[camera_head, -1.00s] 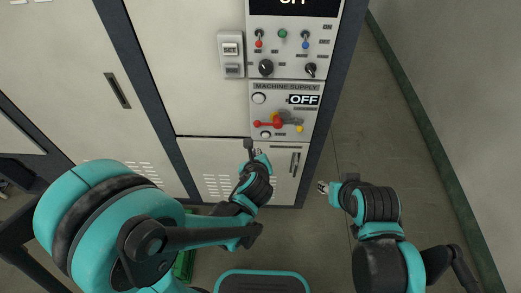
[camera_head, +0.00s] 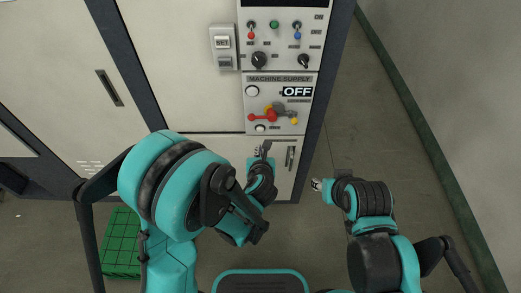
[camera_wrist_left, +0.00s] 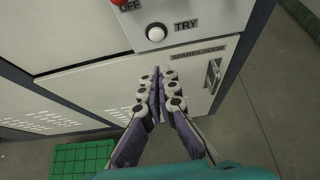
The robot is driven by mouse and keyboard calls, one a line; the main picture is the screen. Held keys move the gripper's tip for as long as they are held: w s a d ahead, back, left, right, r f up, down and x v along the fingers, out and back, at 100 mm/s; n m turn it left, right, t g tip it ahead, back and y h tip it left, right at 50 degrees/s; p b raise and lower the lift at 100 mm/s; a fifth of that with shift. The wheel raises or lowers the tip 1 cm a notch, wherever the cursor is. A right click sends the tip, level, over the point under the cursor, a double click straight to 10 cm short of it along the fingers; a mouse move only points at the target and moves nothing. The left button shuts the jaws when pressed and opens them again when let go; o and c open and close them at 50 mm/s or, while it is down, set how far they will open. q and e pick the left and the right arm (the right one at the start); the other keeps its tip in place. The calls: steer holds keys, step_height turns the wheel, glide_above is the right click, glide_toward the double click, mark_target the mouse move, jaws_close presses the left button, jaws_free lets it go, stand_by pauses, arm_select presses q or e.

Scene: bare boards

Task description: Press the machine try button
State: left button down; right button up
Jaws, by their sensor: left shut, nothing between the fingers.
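The try button is a small white round button; in the left wrist view (camera_wrist_left: 156,33) it sits just left of the word TRY. In the head view it shows small (camera_head: 260,128) at the bottom of the machine supply panel (camera_head: 253,104). My left gripper (camera_head: 265,145) is shut and empty, just below the button in the head view. In the left wrist view its closed fingers (camera_wrist_left: 160,80) point up toward the button, with a visible gap between. My right gripper (camera_head: 316,184) is at the right, away from the panel; its fingers are too small to read.
A red rotary handle (camera_head: 268,116), an OFF display (camera_head: 297,92) and a larger white button (camera_head: 252,91) sit above the try button. A spares door with a handle (camera_wrist_left: 213,75) lies below it. A green crate (camera_head: 121,243) stands on the floor at left. Floor at right is clear.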

mark_target(260, 131)
arm_select(q)
steer(key=shift+w+r+b+x, duration=0.15)
steer(key=shift+r+b+x, duration=0.25)
steer(key=shift+x, duration=1.3)
steer(key=shift+w+r+b+x, duration=0.2)
steer(key=shift+b+x, duration=0.3)
steer(key=shift+x, duration=1.2)
steer(key=shift+w+r+b+x, duration=0.2)
steer(key=shift+b+x, duration=0.25)
steer(key=shift+x, duration=1.3)
steer(key=shift+r, duration=0.1)
